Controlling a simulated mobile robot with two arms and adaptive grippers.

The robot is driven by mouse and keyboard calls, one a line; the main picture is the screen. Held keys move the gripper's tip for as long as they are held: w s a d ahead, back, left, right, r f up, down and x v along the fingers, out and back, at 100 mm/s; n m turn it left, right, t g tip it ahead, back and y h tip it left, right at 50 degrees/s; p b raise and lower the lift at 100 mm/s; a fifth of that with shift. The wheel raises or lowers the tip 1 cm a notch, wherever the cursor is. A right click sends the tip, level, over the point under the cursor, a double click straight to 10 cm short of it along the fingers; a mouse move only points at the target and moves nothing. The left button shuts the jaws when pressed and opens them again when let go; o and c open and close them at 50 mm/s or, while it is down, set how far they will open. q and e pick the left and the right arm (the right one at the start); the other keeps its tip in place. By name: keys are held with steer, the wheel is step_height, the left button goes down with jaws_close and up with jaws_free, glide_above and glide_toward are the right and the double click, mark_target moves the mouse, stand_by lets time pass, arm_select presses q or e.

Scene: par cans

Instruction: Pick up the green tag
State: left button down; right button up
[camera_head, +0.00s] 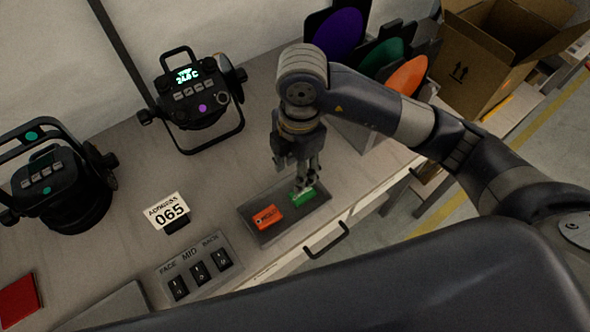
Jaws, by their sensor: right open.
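The green tag (304,198) lies in the right part of a shallow dark tray (284,223). An orange tag (267,217) lies to its left in the same tray. My right gripper (307,182) points down just over the green tag, with its fingertips at the tag's upper edge and hiding part of it. It is open; I cannot tell whether the fingers touch the tag. My left gripper is not in view.
Two black par cans (198,95) (57,183) stand at the back and left. An address card reading 065 (167,211), a switch panel (194,263) and a red block (18,301) lie on the table. Coloured discs (337,36) and a cardboard box (487,55) are at the back right.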

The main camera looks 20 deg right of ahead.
mark_target(302, 193)
steer(key=shift+h, duration=0.3)
steer(key=f, duration=0.2)
steer(key=d+f, duration=0.1)
steer(key=f, duration=0.2)
steer(key=shift+s+d, duration=0.1)
steer(key=shift+d+f, duration=0.1)
steer(key=shift+f, duration=0.2)
steer(key=f, duration=0.1)
steer(key=f+p, duration=0.1)
steer(key=f, duration=0.1)
steer(key=shift+d+f, duration=0.25)
steer(key=shift+f, duration=0.6)
steer(key=c, duration=0.7)
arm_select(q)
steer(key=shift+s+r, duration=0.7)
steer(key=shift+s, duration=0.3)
arm_select(e)
steer(key=shift+o, duration=0.2)
